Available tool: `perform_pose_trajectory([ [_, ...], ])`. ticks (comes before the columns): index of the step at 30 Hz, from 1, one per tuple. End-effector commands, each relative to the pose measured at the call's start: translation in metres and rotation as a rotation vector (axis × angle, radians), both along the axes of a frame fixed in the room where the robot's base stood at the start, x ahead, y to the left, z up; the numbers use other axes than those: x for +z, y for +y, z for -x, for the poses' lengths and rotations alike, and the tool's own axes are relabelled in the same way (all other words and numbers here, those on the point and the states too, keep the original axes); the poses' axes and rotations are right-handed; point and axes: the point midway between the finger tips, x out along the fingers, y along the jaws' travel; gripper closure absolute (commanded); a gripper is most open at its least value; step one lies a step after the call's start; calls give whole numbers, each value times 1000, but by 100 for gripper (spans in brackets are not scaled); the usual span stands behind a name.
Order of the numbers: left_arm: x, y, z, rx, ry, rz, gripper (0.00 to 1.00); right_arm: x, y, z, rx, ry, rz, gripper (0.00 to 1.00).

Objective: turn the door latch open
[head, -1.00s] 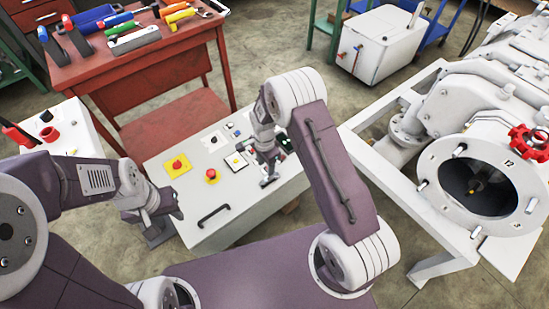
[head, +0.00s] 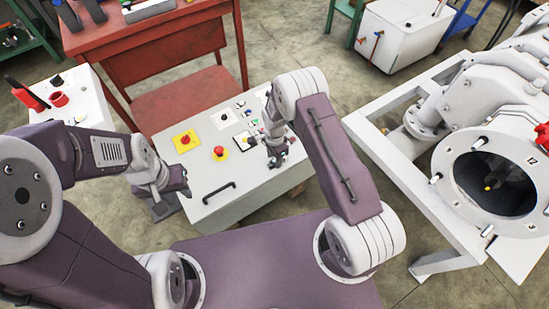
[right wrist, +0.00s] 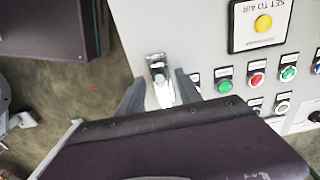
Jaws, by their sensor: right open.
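In the right wrist view, a small bright metal latch (right wrist: 158,76) with a dark knob is mounted near the edge of a pale panel (right wrist: 190,30). My right gripper (right wrist: 158,92) is open, with one finger on each side of the latch; I cannot tell whether either finger touches it. In the head view, my right gripper (head: 276,154) is over the right side of the white control box (head: 208,207), and I cannot make out the latch there. My left gripper (head: 172,196) hangs by the box's left side; its jaw opening is unclear.
The box carries red emergency buttons on yellow plates (head: 185,142), several coloured buttons and a black handle (head: 219,193). A red workbench (head: 150,45) stands behind. A white machine with a round port (head: 490,180) is at right. Concrete floor (head: 330,110) lies between.

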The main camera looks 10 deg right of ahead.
Motion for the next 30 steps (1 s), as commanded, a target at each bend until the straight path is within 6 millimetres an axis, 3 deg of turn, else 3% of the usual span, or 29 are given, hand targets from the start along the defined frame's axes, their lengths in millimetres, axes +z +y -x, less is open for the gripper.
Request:
perform_pose_trajectory([
  [2,0,0,0,0,0,0,64,0,0,0,0,0,0,61],
  [6,0,0,0,0,0,0,64,0,0,0,0,0,0,100],
  [30,0,0,0,0,0,0,64,1,0,0,0,0,0,100],
])
